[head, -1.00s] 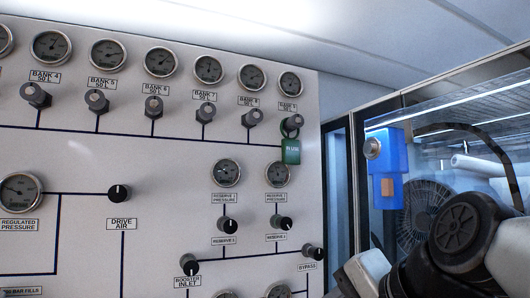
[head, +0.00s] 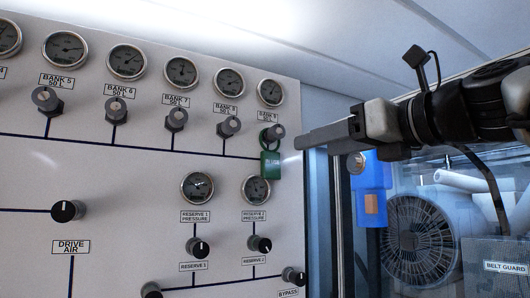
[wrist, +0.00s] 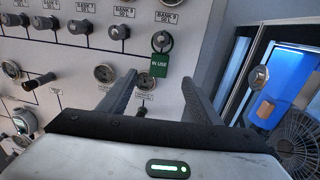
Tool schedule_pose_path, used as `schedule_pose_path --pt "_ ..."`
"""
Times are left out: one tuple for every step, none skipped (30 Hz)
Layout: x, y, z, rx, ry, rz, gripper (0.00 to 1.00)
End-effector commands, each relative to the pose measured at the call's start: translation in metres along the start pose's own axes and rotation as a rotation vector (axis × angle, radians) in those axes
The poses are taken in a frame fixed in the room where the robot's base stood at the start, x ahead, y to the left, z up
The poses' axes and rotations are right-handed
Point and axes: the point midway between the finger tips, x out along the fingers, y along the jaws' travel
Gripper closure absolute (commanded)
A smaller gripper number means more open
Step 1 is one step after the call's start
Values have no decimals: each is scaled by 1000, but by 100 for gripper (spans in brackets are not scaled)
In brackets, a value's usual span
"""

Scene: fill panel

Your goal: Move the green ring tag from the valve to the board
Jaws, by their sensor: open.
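The green ring tag (head: 270,164) hangs by its ring from the rightmost bank valve (head: 273,133) on the white panel. In the wrist view the tag (wrist: 160,65) reads "IN USE" and lies beyond the space between my fingertips. My gripper (head: 300,142) is to the right of the tag in the head view, pointing left at the panel. In the wrist view my gripper (wrist: 152,82) shows its two fingers spread apart with nothing between them. The gripper does not appear to touch the tag. I cannot make out the board for the tag.
Gauges and other valve knobs cover the panel (head: 120,180), with a reserve gauge (head: 256,189) just below the tag. A blue box (head: 372,183) and a fan (head: 420,240) sit at the right behind a clear guard. A belt guard (head: 505,267) stands at lower right.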

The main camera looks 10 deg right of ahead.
Motion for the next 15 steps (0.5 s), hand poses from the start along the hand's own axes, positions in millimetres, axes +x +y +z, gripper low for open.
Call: schedule_pose_path --pt "12 1 0 0 3 3 42" --pt "18 1 0 -1 3 3 42" --pt "26 1 0 -1 2 3 42" --pt "32 1 0 -1 3 4 42" --pt "39 1 0 -2 3 3 42" --pt "46 1 0 -2 3 2 42" --pt "53 1 0 -2 3 3 42" --pt "59 1 0 -2 4 3 42" --pt "66 1 0 -2 3 2 42" --pt "73 1 0 -2 4 2 42" --pt "79 1 0 -1 4 3 42" --pt "86 1 0 -1 3 2 42" --pt "91 1 0 -2 3 2 42" --pt "96 1 0 -3 3 2 42" --pt "103 1 0 -3 3 2 42"
